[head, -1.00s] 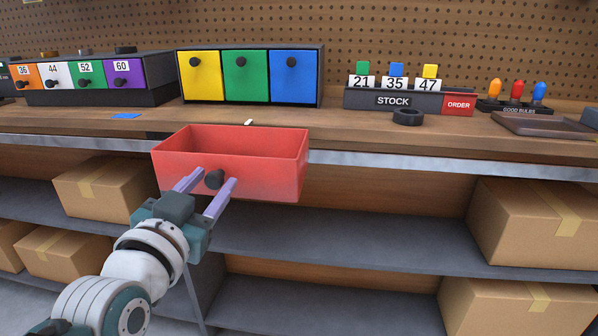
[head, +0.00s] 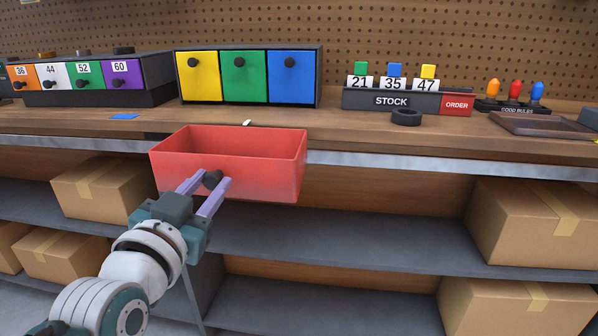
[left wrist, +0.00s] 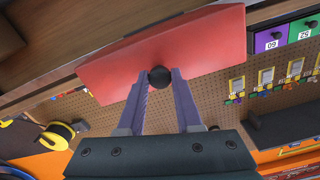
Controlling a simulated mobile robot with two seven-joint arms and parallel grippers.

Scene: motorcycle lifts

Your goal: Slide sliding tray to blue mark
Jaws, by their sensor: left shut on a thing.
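The red sliding tray (head: 275,178) is an open-topped box jutting out at the front edge of the workbench. A dark round knob (head: 213,178) is on its front face, left of the middle. My left gripper (head: 212,184) is shut on this knob, one finger on each side. The left wrist view also shows the knob (left wrist: 160,77) between the fingertips, against the red face (left wrist: 205,45). The blue mark (head: 125,116) is a small flat patch on the bench top, left of the tray and apart from it. My right gripper is not in view.
A small white piece (head: 247,122) lies behind the tray. Yellow, green and blue drawers (head: 238,75) and numbered drawers (head: 85,80) stand at the back. A stock holder (head: 392,100) and black ring (head: 406,117) are to the right. Cardboard boxes (head: 105,190) sit on shelves below.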

